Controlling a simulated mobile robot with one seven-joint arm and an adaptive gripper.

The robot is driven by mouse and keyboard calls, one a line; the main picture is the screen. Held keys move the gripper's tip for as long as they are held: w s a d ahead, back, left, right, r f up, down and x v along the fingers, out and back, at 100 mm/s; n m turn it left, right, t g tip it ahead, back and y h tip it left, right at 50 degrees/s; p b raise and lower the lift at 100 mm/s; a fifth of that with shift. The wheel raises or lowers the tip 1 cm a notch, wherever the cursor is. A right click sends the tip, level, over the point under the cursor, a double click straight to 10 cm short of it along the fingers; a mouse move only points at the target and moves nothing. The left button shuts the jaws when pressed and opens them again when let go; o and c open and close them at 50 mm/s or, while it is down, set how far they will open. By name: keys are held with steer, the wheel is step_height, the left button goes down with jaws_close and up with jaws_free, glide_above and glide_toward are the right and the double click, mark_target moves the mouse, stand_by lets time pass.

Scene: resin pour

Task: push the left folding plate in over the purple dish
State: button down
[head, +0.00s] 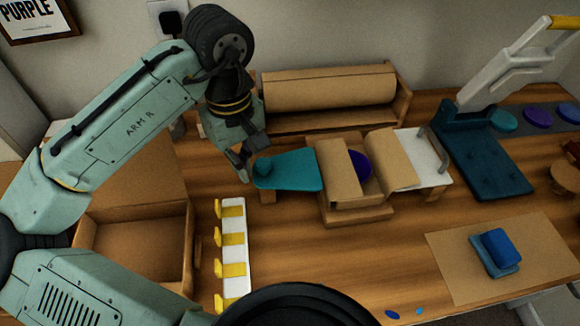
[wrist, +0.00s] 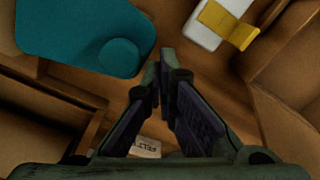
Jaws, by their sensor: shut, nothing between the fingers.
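The left folding plate (head: 300,169) is a flat teal plate with a round knob near its left end. It lies out to the left of a cardboard-coloured box (head: 357,215). The purple dish (head: 362,165) shows partly in that box, between tan flaps that hide the rest. My gripper (head: 246,178) is shut and empty, pointing down just left of the plate's outer end. In the wrist view the teal plate (wrist: 70,30) fills the upper left, and my fingertips (wrist: 165,55) are beside its knob end with a small gap in the picture; the height difference is unclear.
A white plate (head: 432,150) extends right of the box. A white rack with yellow clips (head: 236,262) stands in front of my gripper. An open carton (head: 130,245) is at left, and a roll holder (head: 325,92) behind. A blue block (head: 497,246) sits on a mat at right.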

step_height(320, 180, up, 10)
steer(key=a+p, duration=0.1)
steer(key=p, duration=0.3)
steer(key=shift+s+p, duration=0.15)
steer(key=shift+p, duration=0.15)
